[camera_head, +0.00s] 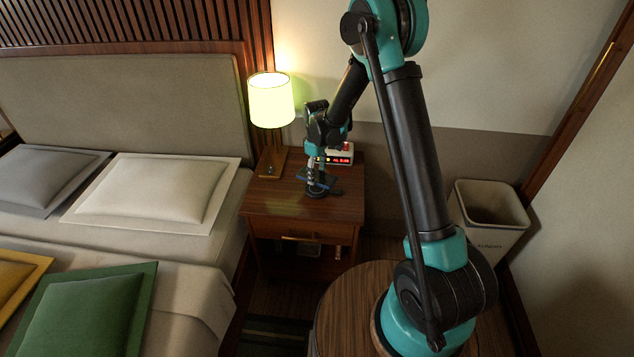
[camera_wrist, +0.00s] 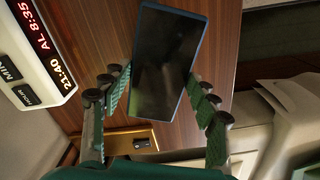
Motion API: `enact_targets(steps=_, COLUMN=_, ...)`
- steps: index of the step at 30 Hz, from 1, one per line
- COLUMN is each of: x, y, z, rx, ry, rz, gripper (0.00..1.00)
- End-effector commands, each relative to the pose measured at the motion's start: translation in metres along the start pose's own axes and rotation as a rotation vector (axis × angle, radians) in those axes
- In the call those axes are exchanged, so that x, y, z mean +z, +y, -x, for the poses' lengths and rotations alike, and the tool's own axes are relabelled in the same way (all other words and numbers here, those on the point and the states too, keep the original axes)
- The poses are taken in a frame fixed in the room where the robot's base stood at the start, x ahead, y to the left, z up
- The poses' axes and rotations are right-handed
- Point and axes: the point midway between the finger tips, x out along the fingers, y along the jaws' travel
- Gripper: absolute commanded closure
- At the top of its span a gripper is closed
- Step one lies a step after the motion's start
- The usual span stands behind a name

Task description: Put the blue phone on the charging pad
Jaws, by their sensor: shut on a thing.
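The blue phone (camera_wrist: 168,65), with a dark face and blue edges, lies between the two green-padded fingers of my gripper (camera_wrist: 161,95) in the wrist view. My gripper (camera_head: 314,178) is shut on it above the nightstand top in the head view, where the phone (camera_head: 321,181) shows as a small dark blue slab. A dark round shape (camera_head: 316,193) shows just under the phone and looks like the charging pad. I cannot tell whether the phone touches it. The pad cannot be made out in the wrist view.
The wooden nightstand (camera_head: 275,208) has a lit lamp (camera_head: 270,101) at its back left. A white alarm clock (camera_head: 339,155) with red digits stands behind my gripper; it also shows in the wrist view (camera_wrist: 38,50). The bed is left, a bin (camera_head: 490,215) right.

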Motion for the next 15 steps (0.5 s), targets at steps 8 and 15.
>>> enact_targets(steps=8, x=0.0, y=0.0, z=-0.021, rx=0.0, ry=0.0, rz=0.0, gripper=0.76)
enact_targets(steps=15, x=0.0, y=0.0, z=-0.046, rx=0.0, ry=0.0, rz=0.0, gripper=0.76)
